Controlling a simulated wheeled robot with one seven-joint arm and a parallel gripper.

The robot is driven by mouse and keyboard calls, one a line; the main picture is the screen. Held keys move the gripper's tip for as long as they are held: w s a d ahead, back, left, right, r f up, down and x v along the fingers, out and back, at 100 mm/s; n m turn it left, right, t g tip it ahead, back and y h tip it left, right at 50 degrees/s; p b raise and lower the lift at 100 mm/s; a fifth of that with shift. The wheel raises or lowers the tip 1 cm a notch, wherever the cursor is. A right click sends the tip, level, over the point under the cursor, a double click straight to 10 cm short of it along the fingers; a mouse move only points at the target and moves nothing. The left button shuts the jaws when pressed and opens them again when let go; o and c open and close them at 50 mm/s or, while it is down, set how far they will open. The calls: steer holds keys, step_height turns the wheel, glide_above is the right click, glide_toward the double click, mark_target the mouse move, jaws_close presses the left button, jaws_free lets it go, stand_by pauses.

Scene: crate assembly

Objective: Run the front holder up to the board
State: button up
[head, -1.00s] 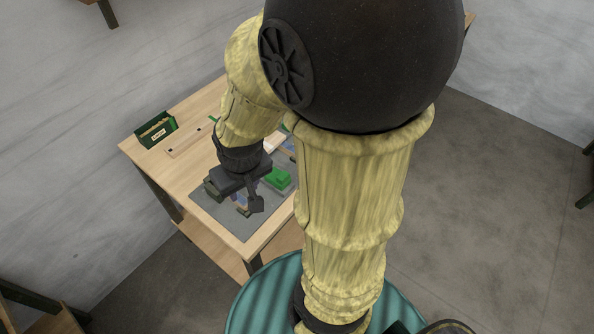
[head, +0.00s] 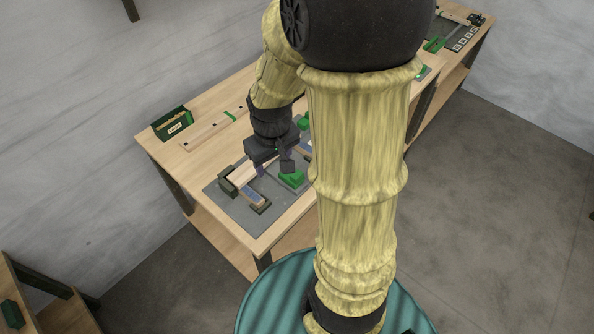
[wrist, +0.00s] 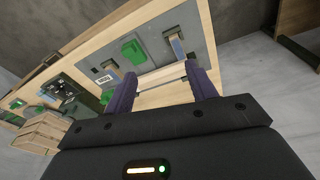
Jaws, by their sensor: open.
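A pale wooden board (head: 242,177) lies on the grey mat (head: 228,208), its left end beside a dark olive holder block (head: 227,181). A second dark block (head: 261,207) sits at the mat's front, at the end of a blue-grey rail (head: 252,194). Which one is the front holder I cannot tell for sure. My gripper (head: 273,164) is over the board's right part and hides it. In the wrist view, my gripper's purple fingers (wrist: 161,85) are open and apart, with a pale wood strip (wrist: 160,77) beyond them; contact cannot be told.
A green block (head: 291,178) stands on the mat just right of my gripper. Another green piece (head: 305,122) is farther back. A green bin (head: 171,123) and a long wooden strip (head: 212,130) lie at the bench's back left. The mat's front left is clear.

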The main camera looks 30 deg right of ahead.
mark_target(297, 174)
steer(key=w+d+f+n+g+p, duration=0.1)
steer(key=w+d+f+n, duration=0.1)
steer(key=w+d, duration=0.5)
steer(key=d+f, duration=0.1)
steer(key=d, duration=0.2)
steer(key=shift+w+d+n+g, duration=0.15)
steer(key=shift+w+n+g, duration=0.15)
steer(key=shift+g, duration=0.1)
steer(key=shift+f+p, duration=0.2)
steer(key=shift+p, duration=0.1)
step_height(297, 174, down, 17)
steer(key=p, duration=0.4)
steer(key=shift+f, duration=0.15)
jaws_close()
steer(key=w, duration=0.2)
steer(key=w+a+b, duration=0.1)
steer(key=w, duration=0.1)
steer(key=w+a+b, duration=0.1)
steer(key=w, duration=0.1)
steer(key=shift+f, duration=0.1)
steer(key=shift+w+a+r, duration=0.15)
steer(key=shift+w+r, duration=0.05)
steer(key=shift+r, duration=0.05)
